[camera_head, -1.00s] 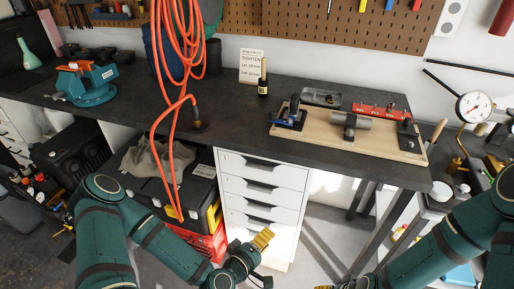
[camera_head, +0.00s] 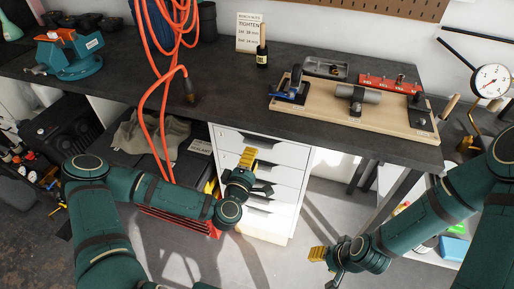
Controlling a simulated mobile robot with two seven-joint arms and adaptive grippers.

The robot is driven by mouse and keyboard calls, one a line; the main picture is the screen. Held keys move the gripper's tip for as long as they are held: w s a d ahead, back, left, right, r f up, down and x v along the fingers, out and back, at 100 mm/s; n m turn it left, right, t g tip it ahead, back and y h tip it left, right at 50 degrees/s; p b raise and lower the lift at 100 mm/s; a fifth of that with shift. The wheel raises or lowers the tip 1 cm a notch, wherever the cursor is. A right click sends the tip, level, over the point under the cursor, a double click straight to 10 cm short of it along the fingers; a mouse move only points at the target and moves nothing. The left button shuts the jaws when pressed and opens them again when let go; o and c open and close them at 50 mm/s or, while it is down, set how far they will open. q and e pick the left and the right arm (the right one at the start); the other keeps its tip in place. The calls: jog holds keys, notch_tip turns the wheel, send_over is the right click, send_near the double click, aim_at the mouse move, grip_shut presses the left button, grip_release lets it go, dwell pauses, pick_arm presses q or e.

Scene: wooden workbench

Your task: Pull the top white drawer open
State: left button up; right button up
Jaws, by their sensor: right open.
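The white drawer unit (camera_head: 285,206) stands under the workbench, with its drawers stacked and shut as far as I can see. Its top drawer (camera_head: 228,134) is just below the bench top, with a dark handle recess along its front. My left gripper (camera_head: 251,172) is in front of the upper drawers, its yellow fingertip just below the top drawer's handle. It hides part of the drawer fronts, and I cannot tell whether it touches them. How far its fingers are apart is unclear. My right gripper (camera_head: 325,267) is open and empty, low and to the right of the unit.
The dark workbench (camera_head: 225,92) overhangs the drawers. An orange cable (camera_head: 143,115) hangs over its edge, left of the unit. A black toolbox (camera_head: 198,165) stands left of the drawers. A bench leg (camera_head: 385,207) stands to the right. Floor in front of the drawers looks free.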

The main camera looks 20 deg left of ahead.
pick_arm(q)
jog(key=shift+w+d, duration=0.1)
jog(key=shift+w, duration=2.65)
grip_shut()
